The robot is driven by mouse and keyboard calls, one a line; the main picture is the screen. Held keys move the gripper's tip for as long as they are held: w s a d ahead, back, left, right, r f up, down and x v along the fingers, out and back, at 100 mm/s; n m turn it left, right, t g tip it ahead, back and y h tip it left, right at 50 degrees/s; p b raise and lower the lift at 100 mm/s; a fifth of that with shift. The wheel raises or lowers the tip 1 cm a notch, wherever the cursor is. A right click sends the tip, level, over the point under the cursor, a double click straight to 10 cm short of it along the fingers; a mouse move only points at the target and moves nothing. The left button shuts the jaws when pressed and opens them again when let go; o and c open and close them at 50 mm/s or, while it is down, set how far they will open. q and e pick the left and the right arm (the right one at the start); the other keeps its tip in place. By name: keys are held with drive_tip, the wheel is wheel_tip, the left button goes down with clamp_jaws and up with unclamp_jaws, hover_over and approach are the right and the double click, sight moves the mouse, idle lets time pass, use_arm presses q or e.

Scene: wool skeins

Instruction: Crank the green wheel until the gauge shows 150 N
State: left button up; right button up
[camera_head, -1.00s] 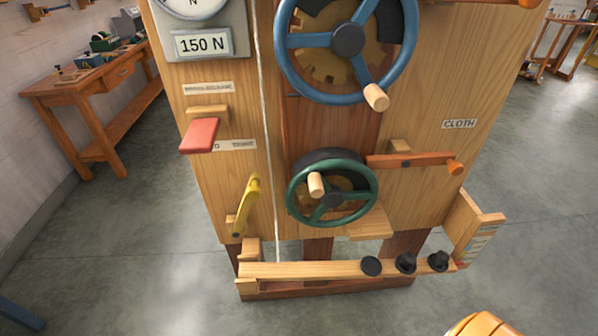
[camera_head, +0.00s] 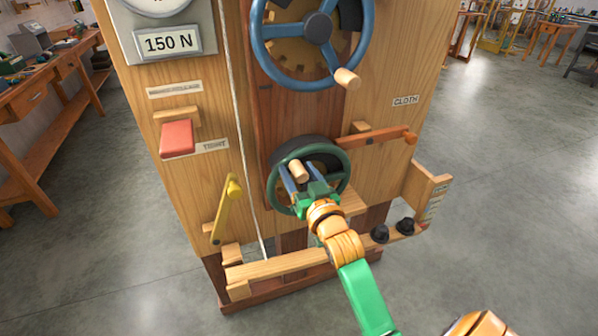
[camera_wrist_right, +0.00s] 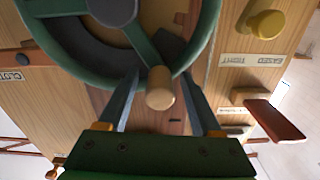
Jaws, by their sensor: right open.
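The green wheel (camera_head: 347,166) is on the front of the wooden cabinet, below a larger blue wheel. Its pale wooden handle (camera_head: 299,171) sticks out toward me. My right gripper (camera_head: 295,176) is open, with its fingers around the handle. In the right wrist view, the handle (camera_wrist_right: 160,88) sits between the two fingers (camera_wrist_right: 161,80), with gaps on both sides. The green wheel (camera_wrist_right: 205,35) arches above it there. The gauge (camera_head: 158,5) is cut off at the top, so its needle is hidden. A plate (camera_head: 168,43) below it reads 150 N. My left gripper is out of view.
The blue wheel (camera_head: 257,50) with its own handle is above. An orange lever (camera_head: 385,135) is right of the green wheel. A red paddle (camera_head: 177,138) and a yellow lever (camera_head: 226,212) are at left. A wooden beam (camera_head: 275,267) with black weights (camera_head: 380,233) runs below.

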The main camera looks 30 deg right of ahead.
drive_tip(key=shift+s, duration=0.1)
clamp_jaws()
idle(1.3)
